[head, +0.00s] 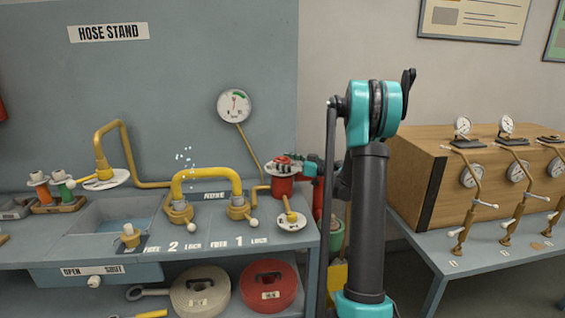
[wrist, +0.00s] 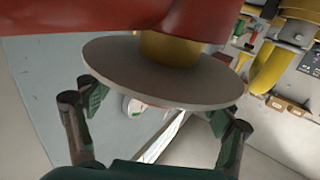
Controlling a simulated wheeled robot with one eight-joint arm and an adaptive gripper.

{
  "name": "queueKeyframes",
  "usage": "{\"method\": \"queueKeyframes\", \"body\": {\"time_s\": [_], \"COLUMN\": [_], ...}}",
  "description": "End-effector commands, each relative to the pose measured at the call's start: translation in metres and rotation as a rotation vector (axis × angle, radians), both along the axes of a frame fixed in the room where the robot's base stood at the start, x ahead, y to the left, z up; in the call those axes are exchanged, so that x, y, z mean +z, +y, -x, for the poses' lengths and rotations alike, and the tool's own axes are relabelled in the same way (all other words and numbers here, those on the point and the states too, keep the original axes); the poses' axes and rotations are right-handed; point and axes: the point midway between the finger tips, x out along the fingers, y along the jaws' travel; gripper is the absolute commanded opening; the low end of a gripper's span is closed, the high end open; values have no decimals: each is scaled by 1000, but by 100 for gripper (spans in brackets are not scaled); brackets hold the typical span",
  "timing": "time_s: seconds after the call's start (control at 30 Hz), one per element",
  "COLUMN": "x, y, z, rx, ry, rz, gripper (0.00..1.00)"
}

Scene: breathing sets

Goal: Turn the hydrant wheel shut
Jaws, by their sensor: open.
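The red hydrant (head: 283,186) stands at the right end of the bench in the head view. Its top is small and partly covered by my gripper (head: 308,164), which reaches it from the right. In the wrist view a grey round disc (wrist: 190,82), apparently the hydrant wheel, sits on a brass neck (wrist: 168,50) joined to a red body (wrist: 130,18). My gripper in the wrist view (wrist: 157,108) is open, one finger at each side of the disc's near edge. I cannot tell whether the fingers touch it.
A gauge (head: 234,106) hangs on the panel behind. A wooden cabinet (head: 470,175) with several gauges stands right of my arm.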

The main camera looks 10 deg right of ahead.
Motion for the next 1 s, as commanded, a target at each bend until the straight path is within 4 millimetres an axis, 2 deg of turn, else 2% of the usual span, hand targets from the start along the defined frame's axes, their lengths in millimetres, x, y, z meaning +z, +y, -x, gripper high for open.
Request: {"method": "queueKeyframes", "body": {"time_s": [0.27, 0.67, 1.0], "x": [0, 0, 0], "y": [1, 1, 1], "z": [-1, 0, 0], "rx": [0, 0, -55], "ry": [0, 0, 0], "rz": [0, 0, 0], "gripper": [80, 31, 31]}}
